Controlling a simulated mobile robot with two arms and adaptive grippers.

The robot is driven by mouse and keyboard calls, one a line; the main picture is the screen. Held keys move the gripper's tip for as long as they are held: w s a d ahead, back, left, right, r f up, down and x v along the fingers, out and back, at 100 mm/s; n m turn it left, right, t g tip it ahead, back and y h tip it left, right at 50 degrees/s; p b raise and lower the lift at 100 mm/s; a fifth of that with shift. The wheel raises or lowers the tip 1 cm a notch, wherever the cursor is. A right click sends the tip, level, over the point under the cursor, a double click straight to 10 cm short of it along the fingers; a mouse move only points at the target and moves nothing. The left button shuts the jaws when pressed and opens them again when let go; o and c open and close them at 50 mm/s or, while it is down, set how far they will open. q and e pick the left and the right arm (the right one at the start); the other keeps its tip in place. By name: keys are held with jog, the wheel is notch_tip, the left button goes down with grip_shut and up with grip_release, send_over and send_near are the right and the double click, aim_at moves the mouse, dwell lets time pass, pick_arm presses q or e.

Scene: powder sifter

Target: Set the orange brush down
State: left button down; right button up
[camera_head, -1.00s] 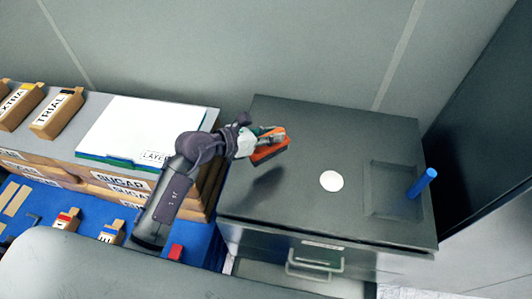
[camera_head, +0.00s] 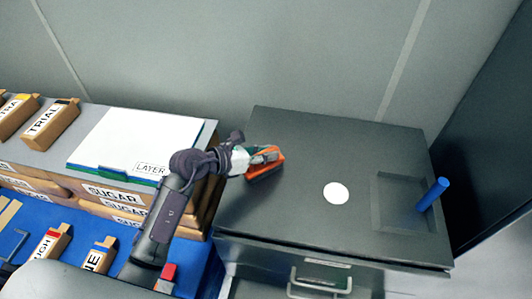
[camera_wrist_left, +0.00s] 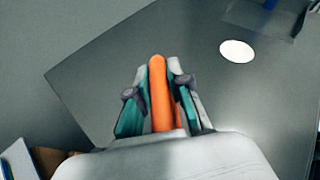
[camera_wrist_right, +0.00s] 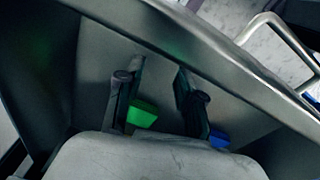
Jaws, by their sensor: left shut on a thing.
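The orange brush (camera_head: 267,171) is in my left gripper (camera_head: 264,157), low over the left part of the dark cabinet top (camera_head: 310,140). In the left wrist view the brush (camera_wrist_left: 159,95) is an orange strip between the two green-padded fingers, and the gripper (camera_wrist_left: 157,90) is shut on it. I cannot tell whether its underside touches the surface. My right gripper (camera_wrist_right: 162,85) shows only in the right wrist view, with its fingers apart and no thing clearly held between them.
A white disc (camera_head: 336,193) lies on the cabinet top, right of the brush. Further right are a square recess (camera_head: 388,208) and an upright blue cylinder (camera_head: 434,193). A drawer handle (camera_head: 320,285) juts out in front.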

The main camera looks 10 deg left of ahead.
pick_arm(q)
jog(key=c, duration=1.1)
grip_release()
jog(key=shift+f, duration=0.1)
jog(key=shift+r, duration=0.2)
jog(key=p+v, duration=0.3)
jog(key=v, duration=0.9)
jog(key=shift+p, duration=0.3)
jog(key=shift+w, duration=0.1)
